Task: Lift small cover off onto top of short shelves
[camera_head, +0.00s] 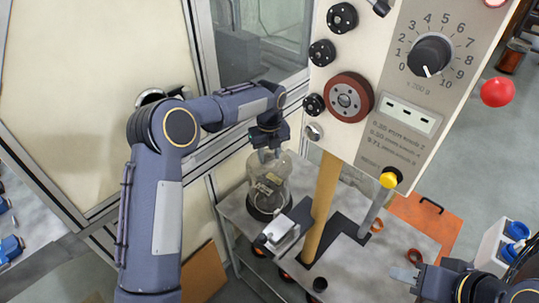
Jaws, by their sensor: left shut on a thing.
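A clear dome-shaped cover (281,172) stands upright over small brown and dark parts, above a dark round base (266,212). My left gripper (268,157) points down at the cover's top and is shut on it. I cannot tell whether the cover's lower rim touches the base. The grey top of the short shelves (234,208) lies around and below it. My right gripper (404,276) is at the lower right, away from the cover; its finger opening is not clear.
A tall panel with dials (385,125) and a red wheel (347,100) hangs close to the right of my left arm. A yellow post (324,205) and a small silver block (280,232) stand near the cover. An orange board (418,212) lies to the right.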

